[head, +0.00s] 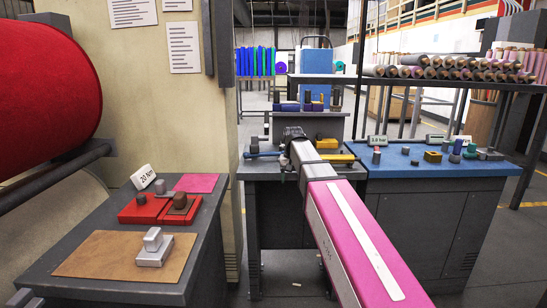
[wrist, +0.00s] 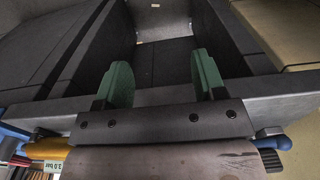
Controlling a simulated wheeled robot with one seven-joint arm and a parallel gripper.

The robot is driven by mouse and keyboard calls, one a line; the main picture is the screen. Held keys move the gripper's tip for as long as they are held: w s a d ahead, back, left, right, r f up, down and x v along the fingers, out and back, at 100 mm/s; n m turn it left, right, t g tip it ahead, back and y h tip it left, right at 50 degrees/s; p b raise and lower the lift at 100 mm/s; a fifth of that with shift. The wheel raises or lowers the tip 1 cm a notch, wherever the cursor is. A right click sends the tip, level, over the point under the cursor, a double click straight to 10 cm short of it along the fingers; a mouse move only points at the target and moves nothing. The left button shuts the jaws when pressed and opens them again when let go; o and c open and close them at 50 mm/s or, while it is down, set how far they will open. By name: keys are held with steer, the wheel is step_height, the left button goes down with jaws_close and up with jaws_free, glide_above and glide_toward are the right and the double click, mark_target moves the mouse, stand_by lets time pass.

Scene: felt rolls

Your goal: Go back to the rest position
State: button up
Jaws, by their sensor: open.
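My gripper (wrist: 163,82) is open in the wrist view, with its two green fingers apart and nothing between them. Dark grey surfaces and a recess between them lie beyond the fingertips. In the head view my pink and grey arm reaches forward from the lower right, and its dark end (head: 293,133) is over the grey middle bench (head: 262,166). The fingers cannot be made out there.
A grey bench (head: 70,253) at left holds a brown mat (head: 105,265), a silver block (head: 154,248) and red trays (head: 140,211). A blue-topped bench (head: 400,174) with small parts stands at right. A red roll (head: 45,85) is at far left.

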steer(key=s+d+f, duration=0.4)
steer(key=s+f, duration=0.2)
steer(key=f, duration=0.3)
steer(key=s+d+f, duration=0.3)
steer(key=s+f, duration=0.4)
steer(key=f, duration=0.3)
steer(key=s+d+f, duration=0.4)
steer(key=s+f, duration=0.3)
steer(key=f, duration=0.2)
steer(key=shift+d+f, duration=0.25)
steer(key=shift+d, duration=0.1)
steer(key=c, duration=0.3)
steer(key=shift+s, duration=0.1)
steer(key=shift+c, duration=0.5)
